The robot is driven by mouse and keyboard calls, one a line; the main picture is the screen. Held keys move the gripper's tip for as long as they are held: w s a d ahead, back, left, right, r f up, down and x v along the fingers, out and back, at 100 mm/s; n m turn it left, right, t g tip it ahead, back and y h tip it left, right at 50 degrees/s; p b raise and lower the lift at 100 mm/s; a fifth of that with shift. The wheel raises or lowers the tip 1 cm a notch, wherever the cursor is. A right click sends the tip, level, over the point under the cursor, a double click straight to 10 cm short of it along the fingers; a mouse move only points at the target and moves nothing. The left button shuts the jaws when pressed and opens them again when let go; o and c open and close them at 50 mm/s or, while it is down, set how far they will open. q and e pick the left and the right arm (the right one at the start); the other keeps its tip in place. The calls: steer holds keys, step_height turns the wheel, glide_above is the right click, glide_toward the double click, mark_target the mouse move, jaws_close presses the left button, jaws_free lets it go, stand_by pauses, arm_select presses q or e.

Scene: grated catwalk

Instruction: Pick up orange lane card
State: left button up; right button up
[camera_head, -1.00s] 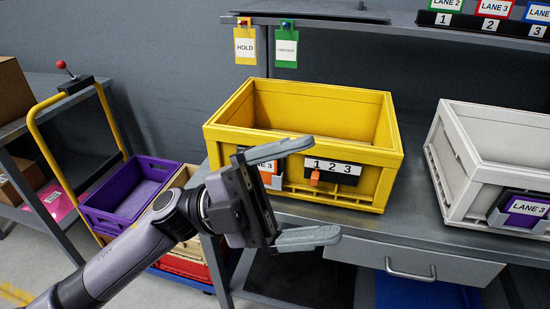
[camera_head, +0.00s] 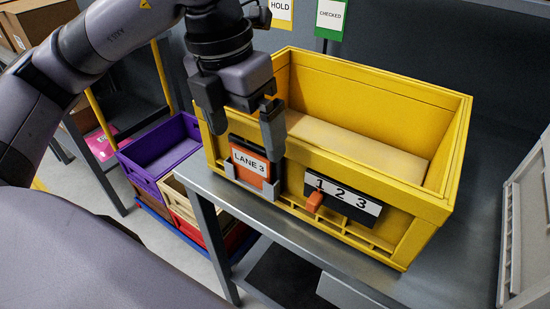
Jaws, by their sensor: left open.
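The orange lane card (camera_head: 251,170), with a white label reading LANE 3, stands upright in a grey holder (camera_head: 270,190) on the front of the yellow crate (camera_head: 412,218), at its left end. My left gripper (camera_head: 241,126) points down just above the card, open and empty. One finger is to the left of the card's top, and the other overlaps the card's upper right edge in the picture. I cannot tell whether that finger touches the card. My right gripper is not in view.
A 1 2 3 plate (camera_head: 342,198) with an orange slider (camera_head: 315,201) is right of the card. The crate stands on a grey bench (camera_head: 212,184). A grey-white crate (camera_head: 527,235) is at the right. A purple bin (camera_head: 165,150) is low at the left. HOLD and CHECKED tags hang behind.

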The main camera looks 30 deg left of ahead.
mark_target(249, 152)
arm_select(q)
steer(key=shift+n+y, duration=0.3)
steer(key=f, duration=0.2)
steer(key=w+f, duration=0.1)
steer(key=f, duration=0.1)
steer(key=w+a+f, duration=0.1)
steer(key=f, duration=0.1)
steer(key=shift+f, duration=0.2)
steer(key=shift+d, duration=0.1)
steer(key=c, duration=1.1)
